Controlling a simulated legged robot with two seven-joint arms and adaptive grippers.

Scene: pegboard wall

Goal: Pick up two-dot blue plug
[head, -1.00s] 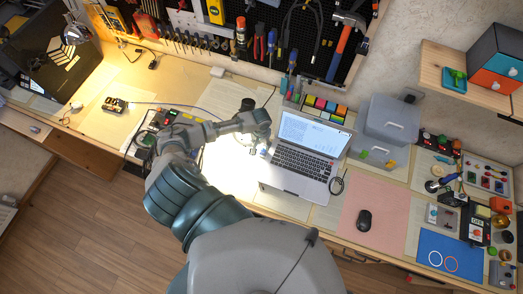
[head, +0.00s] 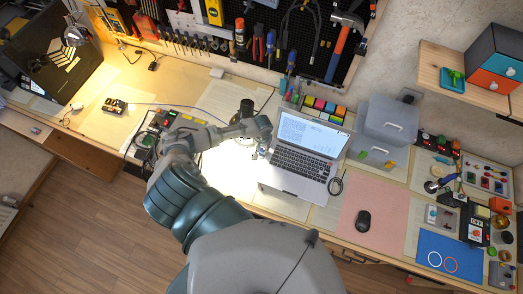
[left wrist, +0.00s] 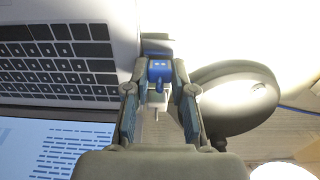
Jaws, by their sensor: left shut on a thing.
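A blue plug (left wrist: 159,71) with two pale dots on its face sits between the fingertips of my left gripper (left wrist: 160,76) in the left wrist view. The fingers are shut on it from both sides, and a narrow stem points back toward the palm. In the head view my left gripper (head: 255,148) hangs over the brightly lit part of the bench, just left of the laptop. The plug is too small to make out clearly there. My right gripper is not in view.
The open laptop (head: 300,158) is close to the right of my left gripper. A pink mat (head: 378,205) with a black mouse (head: 364,221) lies further right. The pegboard tools (head: 270,45) hang behind.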

